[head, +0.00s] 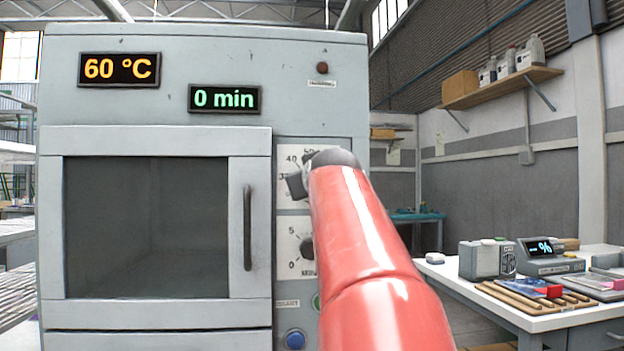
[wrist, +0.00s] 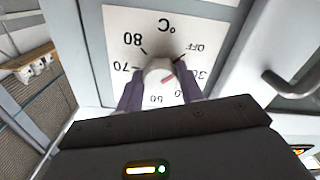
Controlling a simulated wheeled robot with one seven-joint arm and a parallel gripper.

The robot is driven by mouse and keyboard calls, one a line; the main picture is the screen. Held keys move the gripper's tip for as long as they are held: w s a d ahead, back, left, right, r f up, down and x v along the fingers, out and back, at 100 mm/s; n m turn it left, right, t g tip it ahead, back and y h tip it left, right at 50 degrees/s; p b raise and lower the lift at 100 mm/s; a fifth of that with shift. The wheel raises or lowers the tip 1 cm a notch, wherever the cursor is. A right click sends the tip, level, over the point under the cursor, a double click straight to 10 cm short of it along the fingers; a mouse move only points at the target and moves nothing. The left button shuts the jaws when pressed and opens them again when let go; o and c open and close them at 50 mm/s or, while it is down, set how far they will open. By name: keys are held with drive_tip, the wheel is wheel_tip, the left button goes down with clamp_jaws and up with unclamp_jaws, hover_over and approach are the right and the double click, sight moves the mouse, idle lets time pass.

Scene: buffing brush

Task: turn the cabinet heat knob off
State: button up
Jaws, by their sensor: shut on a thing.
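The heat knob (wrist: 158,72) is a pale round knob with a red mark, at the centre of a white °C dial (wrist: 125,28) in the wrist view. The dial shows upside down there, with OFF at the upper right of the knob. The red mark lies right of the knob's middle; its exact setting is unclear. My gripper (wrist: 160,86) is shut on the knob, one finger on each side. In the head view the cabinet (head: 200,85) stands at left, its display (head: 119,69) reading 60 °C. My red arm hides the knob and much of its dial there.
The timer knob (head: 307,246) sits below the heat dial, partly beside my arm. The cabinet door handle (head: 247,228) stands out left of the dials. A blue button (head: 295,339) is lower down. A workbench (head: 540,318) with several items stands at right.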

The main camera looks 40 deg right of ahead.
drive_tip(key=shift+f, duration=0.1)
drive_tip(key=o, duration=1)
drive_tip(key=b+v, duration=0.2)
drive_tip(key=v, duration=0.6)
drive_tip(key=shift+w, duration=0.1)
